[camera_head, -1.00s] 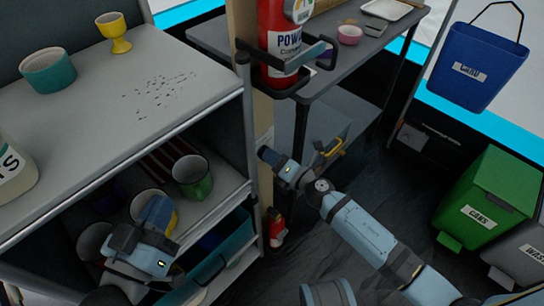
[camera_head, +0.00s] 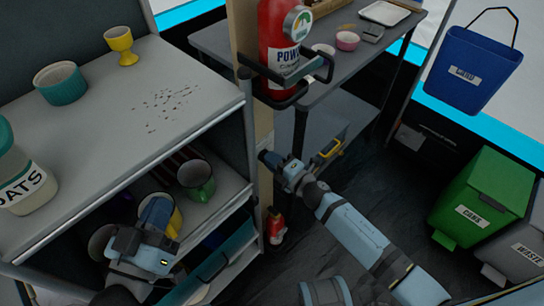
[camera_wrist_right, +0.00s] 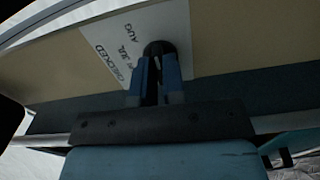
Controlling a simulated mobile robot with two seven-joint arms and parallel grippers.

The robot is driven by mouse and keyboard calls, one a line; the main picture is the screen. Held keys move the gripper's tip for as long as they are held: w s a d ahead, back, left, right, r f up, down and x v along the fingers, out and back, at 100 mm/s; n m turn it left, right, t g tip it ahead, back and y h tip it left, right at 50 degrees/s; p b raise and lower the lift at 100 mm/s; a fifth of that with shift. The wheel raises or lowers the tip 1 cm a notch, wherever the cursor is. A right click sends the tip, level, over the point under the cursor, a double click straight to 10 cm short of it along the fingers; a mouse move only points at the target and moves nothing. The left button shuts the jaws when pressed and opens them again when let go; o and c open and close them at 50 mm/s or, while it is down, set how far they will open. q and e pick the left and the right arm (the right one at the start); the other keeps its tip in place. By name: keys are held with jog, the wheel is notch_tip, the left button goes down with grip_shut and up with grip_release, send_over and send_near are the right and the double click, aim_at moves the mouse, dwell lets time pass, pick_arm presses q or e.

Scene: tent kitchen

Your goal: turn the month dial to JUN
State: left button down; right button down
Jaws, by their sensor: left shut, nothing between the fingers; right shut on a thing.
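The month dial's dark round knob (camera_wrist_right: 158,50) shows in the right wrist view against a white card (camera_wrist_right: 112,42) on a pale board. The card reads CHECKED, with JUL and AUG beside the knob. Its other months are hidden or out of view, and I cannot tell where the dial points. My right gripper (camera_wrist_right: 157,72) is shut on the knob. In the head view the right gripper (camera_head: 266,157) reaches the wooden post, and the dial is hidden there. My left gripper (camera_head: 158,212) is shut and empty, in front of the mugs on the shelf.
A red fire extinguisher (camera_head: 277,40) hangs in a dark bracket on the post (camera_head: 263,120), just above my right gripper. A green mug (camera_head: 197,178) stands on the shelf near my left gripper. Bins (camera_head: 482,195) stand at the right; dark floor (camera_head: 375,190) lies clear between.

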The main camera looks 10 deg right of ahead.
pick_arm(q)
jog(key=shift+a+f+g+y+p, duration=0.15)
jog(key=shift+f+g+y+p, duration=0.05)
jog(key=shift+f, duration=0.3)
jog(key=shift+a+f+g+y+p, duration=0.15)
jog(key=shift+f+g+y, duration=0.05)
jog(key=shift+f, duration=0.25)
pick_arm(e)
jog(key=shift+m, duration=0.7)
jog(key=c, duration=1.2)
grip_release()
